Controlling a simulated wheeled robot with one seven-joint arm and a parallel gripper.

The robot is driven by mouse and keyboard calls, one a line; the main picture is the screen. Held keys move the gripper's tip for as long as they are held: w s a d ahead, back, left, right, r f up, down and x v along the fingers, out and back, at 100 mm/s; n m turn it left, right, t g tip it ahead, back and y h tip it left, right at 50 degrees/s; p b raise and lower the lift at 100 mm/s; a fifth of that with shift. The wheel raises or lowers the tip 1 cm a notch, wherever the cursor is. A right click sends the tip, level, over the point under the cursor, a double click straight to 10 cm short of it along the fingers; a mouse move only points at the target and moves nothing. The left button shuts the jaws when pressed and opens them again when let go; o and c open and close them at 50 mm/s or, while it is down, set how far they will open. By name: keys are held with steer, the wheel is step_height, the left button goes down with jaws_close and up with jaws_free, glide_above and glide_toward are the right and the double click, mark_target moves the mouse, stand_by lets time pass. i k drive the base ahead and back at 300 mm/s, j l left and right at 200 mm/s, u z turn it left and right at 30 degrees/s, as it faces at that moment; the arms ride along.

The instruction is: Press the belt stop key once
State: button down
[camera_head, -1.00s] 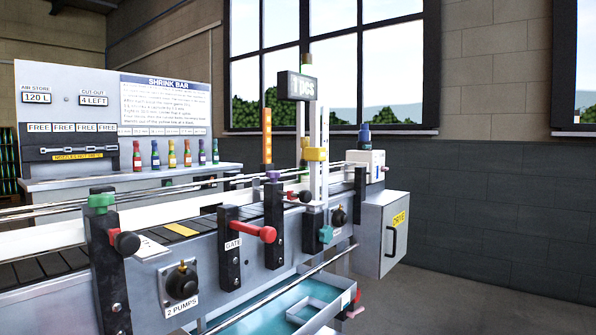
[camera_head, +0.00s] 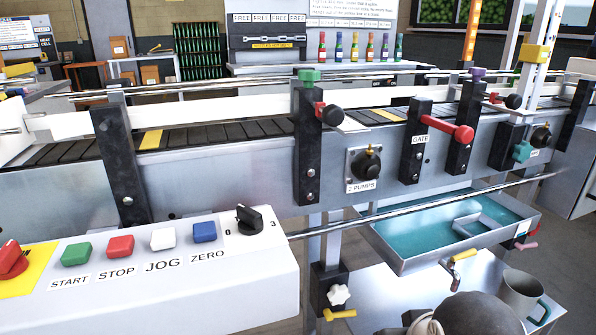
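The red STOP key (camera_head: 120,246) is on the sloped top of a white control box (camera_head: 190,295) at the lower left of the head view. Its label STOP is printed below it. It stands between the green START key (camera_head: 76,254) and the white JOG key (camera_head: 163,239). Nothing covers it. The belt (camera_head: 70,150) of dark slats runs behind the box. I do not see my gripper's fingers; a dark rounded part at the bottom right may be my arm, but I cannot be sure.
A blue ZERO key (camera_head: 204,232), a black 0-3 knob (camera_head: 249,219) and a red knob on a yellow plate (camera_head: 12,262) share the box. A steel rail (camera_head: 420,205) runs right from it. A teal-bottomed tray (camera_head: 430,240) and a metal mug (camera_head: 520,292) are at right.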

mark_target(122, 246)
steer(key=u, duration=1.55)
